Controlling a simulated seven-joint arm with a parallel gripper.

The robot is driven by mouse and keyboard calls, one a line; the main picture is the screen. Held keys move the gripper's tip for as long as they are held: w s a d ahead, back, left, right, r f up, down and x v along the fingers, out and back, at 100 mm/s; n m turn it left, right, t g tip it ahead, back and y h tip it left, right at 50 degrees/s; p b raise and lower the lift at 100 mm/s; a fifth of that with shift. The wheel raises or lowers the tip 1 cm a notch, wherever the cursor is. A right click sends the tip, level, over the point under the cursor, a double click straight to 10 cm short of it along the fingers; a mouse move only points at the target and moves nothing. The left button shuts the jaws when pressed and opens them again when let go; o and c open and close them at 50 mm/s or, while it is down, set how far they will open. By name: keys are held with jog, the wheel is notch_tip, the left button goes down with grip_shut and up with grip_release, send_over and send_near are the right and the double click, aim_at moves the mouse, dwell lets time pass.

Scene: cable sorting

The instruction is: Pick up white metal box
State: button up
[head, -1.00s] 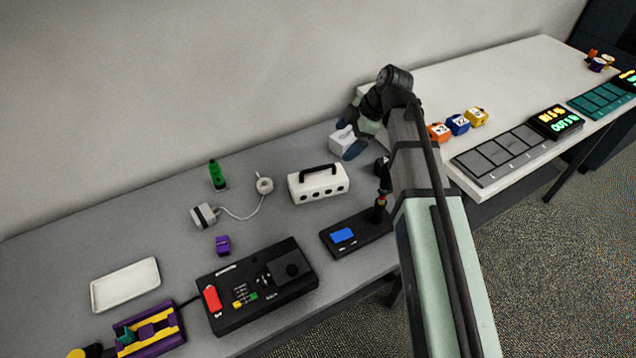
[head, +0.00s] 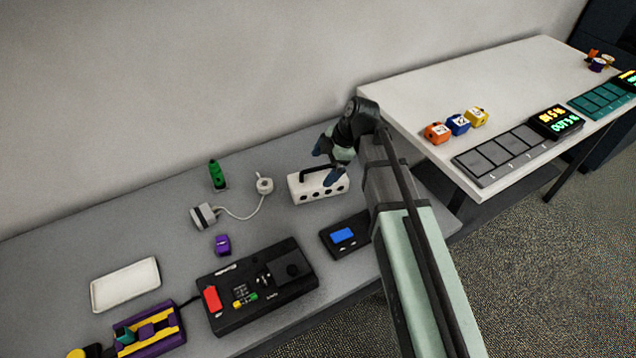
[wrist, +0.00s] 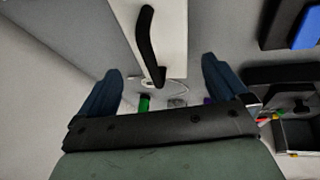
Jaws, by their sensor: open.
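The white metal box (head: 307,191) stands on the grey table in the head view, with a black handle on top and a row of dark holes in its front. My gripper (head: 326,162) is open above the right part of the box, and its fingers cover some of the box and handle. In the wrist view the box (wrist: 175,40) and its curved black handle (wrist: 150,45) lie ahead of the open fingers (wrist: 162,85).
A white table (head: 450,85) stands at right.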

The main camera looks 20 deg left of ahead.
aim_at(314, 179)
jog(key=shift+x, duration=2.7)
jog(key=shift+d, duration=0.1)
jog(key=shift+c, duration=0.3)
jog(key=c, duration=1.3)
